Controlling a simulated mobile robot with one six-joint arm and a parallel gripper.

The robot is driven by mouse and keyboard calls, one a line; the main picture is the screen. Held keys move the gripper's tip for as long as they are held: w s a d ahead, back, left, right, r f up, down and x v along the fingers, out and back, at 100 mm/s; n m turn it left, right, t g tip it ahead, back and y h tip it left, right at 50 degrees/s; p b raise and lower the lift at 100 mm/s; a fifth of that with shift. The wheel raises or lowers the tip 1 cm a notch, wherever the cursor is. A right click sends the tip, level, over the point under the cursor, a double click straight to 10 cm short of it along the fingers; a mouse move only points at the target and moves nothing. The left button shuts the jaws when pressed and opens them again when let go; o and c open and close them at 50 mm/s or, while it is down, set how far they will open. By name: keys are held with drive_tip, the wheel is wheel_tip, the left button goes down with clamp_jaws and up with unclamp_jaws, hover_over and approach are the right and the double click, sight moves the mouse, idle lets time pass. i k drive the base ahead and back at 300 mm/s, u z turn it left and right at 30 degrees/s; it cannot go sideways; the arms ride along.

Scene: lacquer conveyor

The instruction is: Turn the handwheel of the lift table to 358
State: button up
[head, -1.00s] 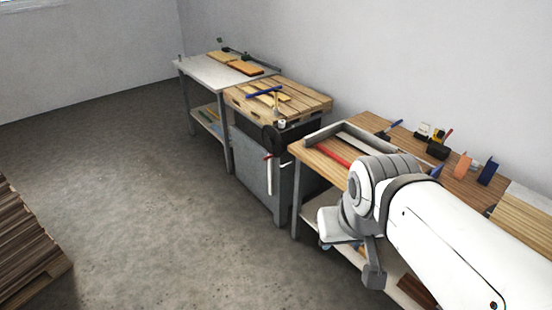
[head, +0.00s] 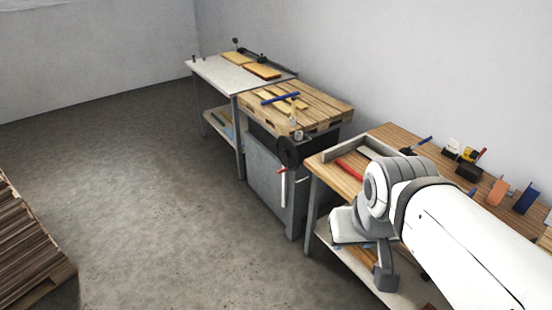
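The lift table (head: 265,180) is a grey cabinet with a slatted wooden top, standing against the back wall between two benches. Its handwheel (head: 289,151) shows as a dark disc on the front right side, just under the wooden top. I cannot read any number or scale on it. My gripper (head: 385,277) is at the end of my arm at lower right, in front of the right bench and well apart from the handwheel. Its fingers are too unclear to tell whether they are open or shut.
A white lever with a red end (head: 283,186) hangs below the handwheel. The right bench (head: 330,173) holds a tray and several tools. A white-topped bench (head: 215,78) stands at the back left. A wood stack (head: 30,235) is at lower left. The floor between is clear.

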sight(288, 153)
drive_tip(key=i, duration=1.85)
drive_tip(key=u, duration=1.15)
